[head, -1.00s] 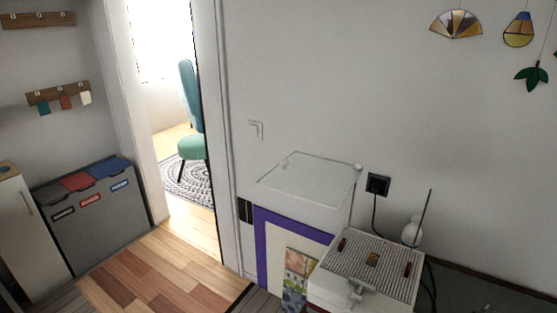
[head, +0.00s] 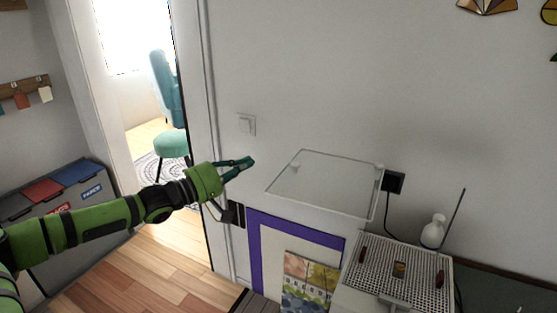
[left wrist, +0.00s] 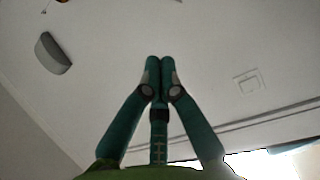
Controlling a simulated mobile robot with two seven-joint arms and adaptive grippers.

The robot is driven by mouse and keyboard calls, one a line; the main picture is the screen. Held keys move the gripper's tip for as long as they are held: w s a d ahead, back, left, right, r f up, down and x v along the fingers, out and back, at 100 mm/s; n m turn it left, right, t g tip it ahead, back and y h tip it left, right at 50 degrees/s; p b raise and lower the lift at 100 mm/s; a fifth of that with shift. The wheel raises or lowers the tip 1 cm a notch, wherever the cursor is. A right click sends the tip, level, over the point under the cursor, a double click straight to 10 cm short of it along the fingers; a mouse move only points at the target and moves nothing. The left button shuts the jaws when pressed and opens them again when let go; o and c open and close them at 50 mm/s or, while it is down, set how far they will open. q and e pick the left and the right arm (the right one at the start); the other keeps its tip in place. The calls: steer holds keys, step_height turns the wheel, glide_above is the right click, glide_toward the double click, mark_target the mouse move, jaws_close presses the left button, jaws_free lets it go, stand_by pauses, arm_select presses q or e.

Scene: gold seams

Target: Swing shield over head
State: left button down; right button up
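A clear flat panel with a thin pale rim, which looks like the shield (head: 328,183), stands out from the wall in the middle of the head view. Below and right of the panel is a white machine with a perforated top (head: 400,270). I cannot tell which part is the head. My right gripper is not in view.
A wall switch (head: 246,124) is above my left gripper. A black socket (head: 394,182) with a cable and a white bottle (head: 433,232) are right of the panel. A purple-edged board (head: 254,250) is below it. An open doorway is at left.

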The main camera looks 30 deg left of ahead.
arm_select(q)
steer(key=f+p+x, duration=0.1)
steer(key=p+x, duration=0.4)
steer(key=x, duration=0.5)
steer(key=s+d+p, duration=0.1)
steer(key=s+d, duration=0.1)
steer(key=d, duration=0.1)
steer(key=shift+s+p, duration=0.3)
steer(key=shift+s, duration=0.05)
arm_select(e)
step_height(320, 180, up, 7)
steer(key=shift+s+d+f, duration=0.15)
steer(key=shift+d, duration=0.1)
arm_select(q)
steer(key=shift+d+f, duration=0.1)
steer(key=shift+d, duration=0.05)
